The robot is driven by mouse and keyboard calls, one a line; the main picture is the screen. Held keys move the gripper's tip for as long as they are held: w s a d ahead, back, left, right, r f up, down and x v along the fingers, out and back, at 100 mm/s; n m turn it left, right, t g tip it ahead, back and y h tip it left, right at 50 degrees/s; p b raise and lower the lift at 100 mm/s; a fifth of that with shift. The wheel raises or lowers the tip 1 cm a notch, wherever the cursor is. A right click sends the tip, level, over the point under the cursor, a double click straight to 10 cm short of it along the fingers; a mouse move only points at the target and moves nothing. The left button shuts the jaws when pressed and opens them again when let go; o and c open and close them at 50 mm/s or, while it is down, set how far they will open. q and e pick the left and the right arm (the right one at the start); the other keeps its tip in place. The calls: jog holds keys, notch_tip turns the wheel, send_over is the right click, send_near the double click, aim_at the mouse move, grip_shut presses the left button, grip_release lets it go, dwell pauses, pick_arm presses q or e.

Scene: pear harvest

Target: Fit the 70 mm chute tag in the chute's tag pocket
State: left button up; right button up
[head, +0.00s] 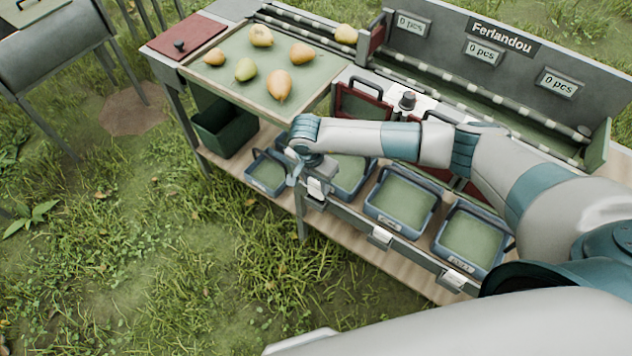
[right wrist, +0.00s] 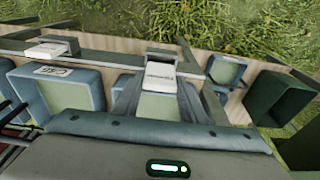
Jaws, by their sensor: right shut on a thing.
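My right gripper (head: 300,175) reaches down to the front rail of the bench, at its left end. Tag and holder look very close or touching; I cannot tell whether the tag sits inside the pocket. My left gripper is not in view.
Several pears (head: 280,84) lie on the sorting tray (head: 215,82) above. Grass in front is open.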

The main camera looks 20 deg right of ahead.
jog(key=shift+f+b, duration=0.1)
jog(key=shift+b, duration=0.25)
dwell(0.6)
jog(key=shift+f+b, duration=1.4)
jog(key=shift+b, duration=0.05)
dwell(0.8)
